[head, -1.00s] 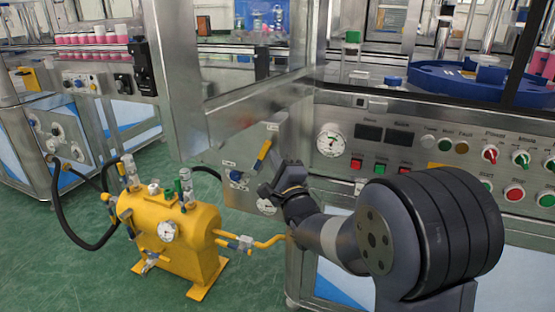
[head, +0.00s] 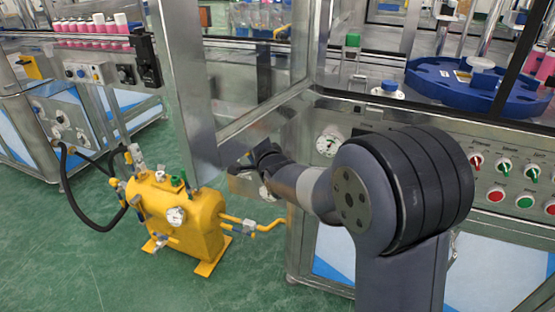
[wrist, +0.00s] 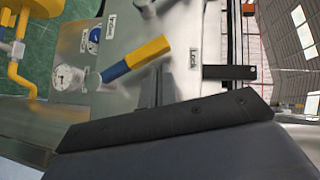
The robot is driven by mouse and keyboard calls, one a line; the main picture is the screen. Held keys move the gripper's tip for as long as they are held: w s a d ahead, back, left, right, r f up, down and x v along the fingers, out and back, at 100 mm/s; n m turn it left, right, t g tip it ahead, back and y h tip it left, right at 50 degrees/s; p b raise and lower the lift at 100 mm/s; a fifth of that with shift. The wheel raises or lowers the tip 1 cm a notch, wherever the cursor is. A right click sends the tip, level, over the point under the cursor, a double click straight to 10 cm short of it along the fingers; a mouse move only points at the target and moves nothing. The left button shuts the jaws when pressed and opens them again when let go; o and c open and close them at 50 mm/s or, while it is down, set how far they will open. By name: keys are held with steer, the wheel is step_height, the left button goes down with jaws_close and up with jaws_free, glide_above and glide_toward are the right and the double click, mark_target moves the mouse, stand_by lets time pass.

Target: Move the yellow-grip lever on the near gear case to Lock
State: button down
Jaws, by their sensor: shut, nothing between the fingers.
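The yellow-grip lever (wrist: 138,56) shows in the wrist view on a bare metal panel (wrist: 135,20). Its yellow grip points up and right, and its blue part points down and left. A small label (wrist: 194,58) lies just right of the grip, and another label (wrist: 110,24) lies up and left; I cannot read either surely. In the head view the lever is hidden behind my gripper and a metal post. My gripper (head: 250,162) is shut and empty in front of the panel. In the wrist view its dark body fills the bottom, and the lever stands clear beyond it.
A yellow tank (head: 188,220) with valves and hose stands left of the panel. A metal post (head: 188,100) comes down close to my gripper's left. A pressure gauge (wrist: 66,78) and blue knob (wrist: 94,36) sit near the lever. Green floor is open in front.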

steer(key=shift+w+a, duration=0.1)
steer(key=shift+a, duration=0.3)
stand_by(0.4)
steer(key=shift+r, duration=0.15)
